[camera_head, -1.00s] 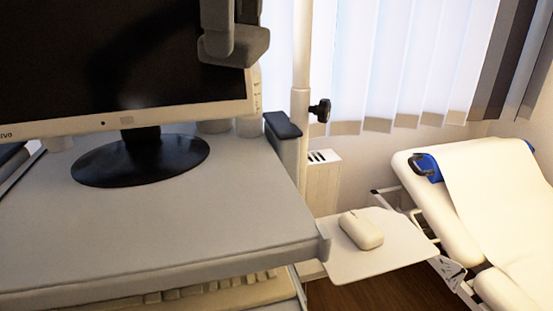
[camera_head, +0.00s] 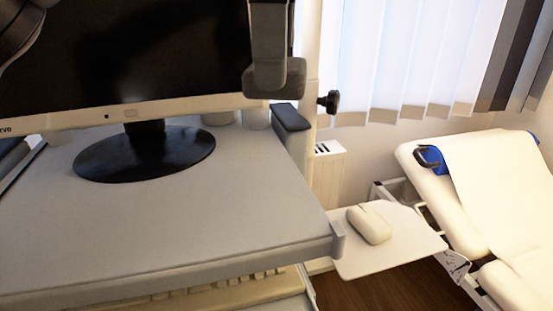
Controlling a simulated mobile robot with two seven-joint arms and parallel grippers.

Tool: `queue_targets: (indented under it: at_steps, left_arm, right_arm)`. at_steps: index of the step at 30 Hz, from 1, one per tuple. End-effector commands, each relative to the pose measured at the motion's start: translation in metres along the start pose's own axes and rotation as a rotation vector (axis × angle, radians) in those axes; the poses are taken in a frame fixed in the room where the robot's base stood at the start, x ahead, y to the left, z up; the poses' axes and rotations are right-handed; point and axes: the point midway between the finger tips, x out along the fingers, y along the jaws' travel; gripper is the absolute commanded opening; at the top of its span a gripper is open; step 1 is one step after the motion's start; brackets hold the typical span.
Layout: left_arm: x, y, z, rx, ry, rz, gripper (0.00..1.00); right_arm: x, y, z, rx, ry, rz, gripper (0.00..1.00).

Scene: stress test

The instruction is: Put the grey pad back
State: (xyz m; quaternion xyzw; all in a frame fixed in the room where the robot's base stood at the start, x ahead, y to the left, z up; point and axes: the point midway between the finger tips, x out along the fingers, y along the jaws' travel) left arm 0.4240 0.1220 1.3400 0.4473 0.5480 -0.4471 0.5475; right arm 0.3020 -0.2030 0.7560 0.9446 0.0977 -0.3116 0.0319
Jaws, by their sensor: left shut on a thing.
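My left gripper (camera_head: 266,55) hangs down in front of the right edge of the monitor. It is shut on the grey pad (camera_head: 282,80), a block with rounded corners at its lower end. The pad is in the air, above and a little left of a dark slate-coloured top piece (camera_head: 291,117) on a light bracket at the cart's right side. A gap shows between pad and top piece in the picture; the depth between them is hard to tell. The fingertips are partly hidden. My right gripper is not in view.
The monitor (camera_head: 130,60) stands on a black round foot (camera_head: 145,155) on the grey cart top (camera_head: 160,220). A pale pole with a black knob (camera_head: 329,102) rises close to the pad. A mouse (camera_head: 368,225) lies on a side shelf (camera_head: 395,255). A couch (camera_head: 450,205) stands at right.

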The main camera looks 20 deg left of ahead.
Motion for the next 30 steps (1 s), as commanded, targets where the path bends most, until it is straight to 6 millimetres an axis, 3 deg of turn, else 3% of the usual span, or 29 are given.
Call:
queue_targets:
  at_steps: [13,30]
  left_arm:
    - [0.084,0.000,-0.001,0.000,0.000,-0.001,0.65]
    - [0.145,0.000,0.000,0.000,-0.001,0.002,0.65]
  right_arm:
    - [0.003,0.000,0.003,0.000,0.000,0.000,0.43]
    - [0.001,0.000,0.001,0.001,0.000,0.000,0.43]
